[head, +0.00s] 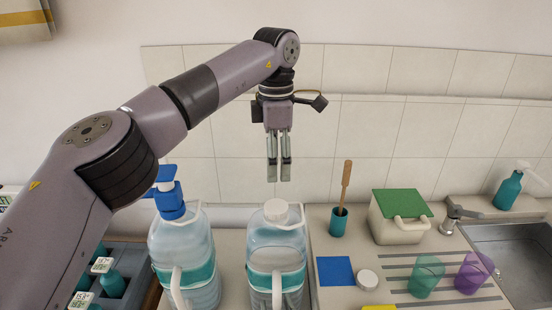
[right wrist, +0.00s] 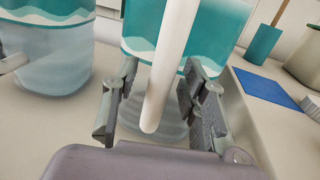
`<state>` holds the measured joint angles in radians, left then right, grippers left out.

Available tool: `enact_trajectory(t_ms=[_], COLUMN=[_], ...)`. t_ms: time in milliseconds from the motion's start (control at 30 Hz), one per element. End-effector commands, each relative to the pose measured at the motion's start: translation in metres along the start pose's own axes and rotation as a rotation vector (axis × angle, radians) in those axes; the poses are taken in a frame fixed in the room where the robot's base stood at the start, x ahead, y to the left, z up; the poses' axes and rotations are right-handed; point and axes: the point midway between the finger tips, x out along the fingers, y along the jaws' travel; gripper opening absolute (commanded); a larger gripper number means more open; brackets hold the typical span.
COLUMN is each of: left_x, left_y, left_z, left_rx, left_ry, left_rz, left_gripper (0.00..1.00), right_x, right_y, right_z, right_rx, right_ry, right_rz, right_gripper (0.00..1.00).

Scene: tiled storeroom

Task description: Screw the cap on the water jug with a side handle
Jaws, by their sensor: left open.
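The clear water jug (head: 262,240) with a teal label and a white side handle (head: 277,290) stands on the counter. A white cap (head: 276,210) sits on its neck; I cannot tell how tightly it is seated. My left gripper (head: 279,180) points down, open and empty, above the cap and apart from it in the picture. In the right wrist view my right gripper (right wrist: 160,112) is open, with its fingers on either side of the white handle (right wrist: 168,60). A gap shows between the left finger and the handle. The right gripper is not seen in the head view.
A second jug (head: 180,245) with a blue pump stands close at left. A crate (head: 125,250) of teal bottles is further left. At right are a blue square (head: 335,271), a round white lid (head: 367,279), cups, a green-lidded container (head: 398,215) and a sink (head: 515,250).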

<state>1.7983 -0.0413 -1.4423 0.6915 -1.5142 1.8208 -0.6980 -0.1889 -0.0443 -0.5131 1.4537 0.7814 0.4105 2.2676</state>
Motion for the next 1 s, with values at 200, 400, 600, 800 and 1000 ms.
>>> enact_trajectory(t_ms=[200, 400, 600, 800, 1000], left_x=[0.000, 0.000, 0.000, 0.000, 0.000], left_y=[0.000, 0.000, 0.000, 0.000, 0.000], left_z=[0.000, 0.000, 0.000, 0.000, 0.000], left_rx=[0.000, 0.000, 0.000, 0.000, 0.000], left_ry=[0.000, 0.000, 0.000, 0.000, 0.000], left_rz=[0.000, 0.000, 0.000, 0.000, 0.000], left_gripper=[0.68, 0.68, 0.68, 0.68, 0.68], right_x=[-0.024, -0.068, -0.103, -0.119, -0.120], right_y=[0.000, 0.000, 0.000, 0.000, 0.000], right_z=[-0.002, -0.002, -0.002, -0.001, 0.000], right_rx=[-0.001, -0.001, -0.001, 0.000, 0.000], right_ry=[0.003, 0.004, 0.003, 0.001, 0.000], right_rz=[0.001, 0.002, 0.002, 0.001, 0.000], right_gripper=[0.40, 0.40, 0.40, 0.40, 0.40])
